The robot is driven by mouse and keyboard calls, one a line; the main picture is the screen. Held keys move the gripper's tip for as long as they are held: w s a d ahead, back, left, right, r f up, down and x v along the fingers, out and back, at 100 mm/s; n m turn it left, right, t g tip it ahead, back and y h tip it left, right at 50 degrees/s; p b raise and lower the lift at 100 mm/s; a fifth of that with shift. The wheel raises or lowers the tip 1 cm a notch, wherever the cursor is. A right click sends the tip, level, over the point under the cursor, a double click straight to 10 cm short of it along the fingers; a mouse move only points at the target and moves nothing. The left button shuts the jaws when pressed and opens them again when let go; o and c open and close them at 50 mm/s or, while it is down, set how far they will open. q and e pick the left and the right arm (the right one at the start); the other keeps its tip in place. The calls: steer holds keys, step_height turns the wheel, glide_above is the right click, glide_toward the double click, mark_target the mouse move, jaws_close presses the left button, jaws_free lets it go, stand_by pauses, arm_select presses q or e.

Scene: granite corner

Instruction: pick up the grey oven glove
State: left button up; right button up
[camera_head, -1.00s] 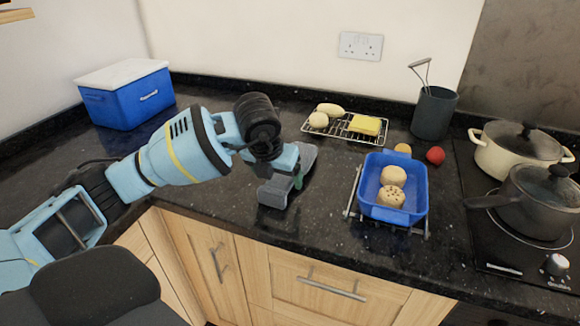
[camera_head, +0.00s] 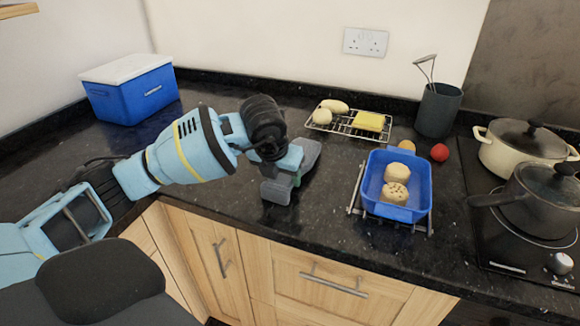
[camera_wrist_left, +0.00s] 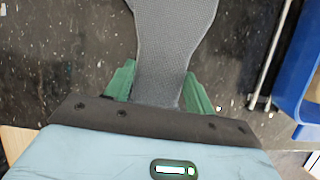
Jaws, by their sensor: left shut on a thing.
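The grey oven glove (camera_head: 310,153) lies on the dark counter near its front edge, left of the blue dish. My left gripper (camera_head: 291,178) comes down over its middle from above. In the left wrist view the glove (camera_wrist_left: 175,35) runs between the green fingers of my left gripper (camera_wrist_left: 158,85), one finger on each side of its narrow part. The gripper is shut on it. The glove's near end is hidden by the gripper body in that view. I cannot tell any gap between glove and counter. My right gripper is not in view.
A blue dish (camera_head: 424,187) with two round buns stands on a wire rack, close to the glove's right. Behind are a rack (camera_head: 346,124) with food and a utensil pot (camera_head: 437,110). Pans (camera_head: 530,200) stand at right, a cool box (camera_head: 130,95) at back left.

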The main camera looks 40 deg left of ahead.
arm_select(q)
steer(key=shift+r, duration=0.1)
steer(key=shift+r, duration=0.4)
steer(key=v, duration=0.2)
steer(key=shift+d+r, duration=0.25)
steer(key=shift+r, duration=0.15)
steer(key=s+d+r, duration=0.1)
steer(key=s+d, duration=0.7)
steer(key=s, duration=0.4)
steer(key=shift+s+r+b, duration=0.25)
steer(key=shift+s+b, duration=0.1)
steer(key=shift+b, duration=0.1)
